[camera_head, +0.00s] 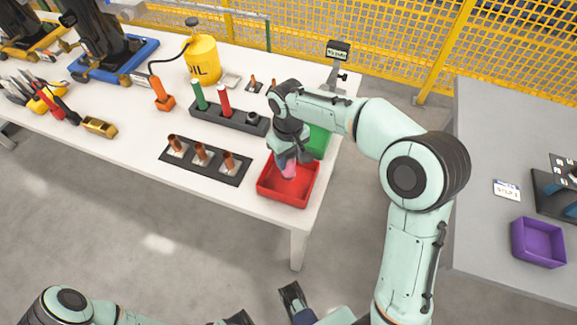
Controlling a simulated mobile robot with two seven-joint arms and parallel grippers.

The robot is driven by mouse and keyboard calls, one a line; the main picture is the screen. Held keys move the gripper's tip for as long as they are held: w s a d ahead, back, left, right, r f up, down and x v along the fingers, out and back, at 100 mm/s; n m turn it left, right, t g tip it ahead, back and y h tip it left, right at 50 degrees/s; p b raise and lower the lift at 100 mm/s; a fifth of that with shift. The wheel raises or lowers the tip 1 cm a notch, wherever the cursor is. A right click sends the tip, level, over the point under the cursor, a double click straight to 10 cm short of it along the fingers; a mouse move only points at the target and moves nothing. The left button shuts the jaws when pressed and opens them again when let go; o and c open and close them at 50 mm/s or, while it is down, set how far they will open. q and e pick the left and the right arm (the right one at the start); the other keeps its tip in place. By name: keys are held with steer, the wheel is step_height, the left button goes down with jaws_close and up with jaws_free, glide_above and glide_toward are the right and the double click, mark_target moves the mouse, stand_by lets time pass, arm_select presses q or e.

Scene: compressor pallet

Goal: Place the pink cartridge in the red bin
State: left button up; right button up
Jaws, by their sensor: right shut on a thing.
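The red bin (273,194) sits at the front right corner of the white table. My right gripper (287,168) points down over the bin and is shut on the pink cartridge (288,173). Only a small pink part of the cartridge shows below the fingers. It overlaps the bin in the picture, and I cannot tell whether it touches the bin floor. My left gripper (266,309) is at the bottom edge, away from the table and partly cut off.
A green bin (321,141) stands behind the red bin, partly hidden by my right arm. A black rack (205,160) with copper pieces lies left of it. A dark holder (228,117) carries green and red cylinders. A purple bin (538,243) stands on the grey table at right.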

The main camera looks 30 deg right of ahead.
mark_target(289, 167)
step_height(289, 167, down, 4)
steer(key=shift+f+b, duration=0.25)
steer(key=shift+b, duration=0.1)
steer(key=shift+f, duration=0.15)
steer(key=o, duration=1.1)
step_height(289, 167, up, 12)
steer(key=shift+r+p, duration=0.2)
steer(key=shift+p, duration=1)
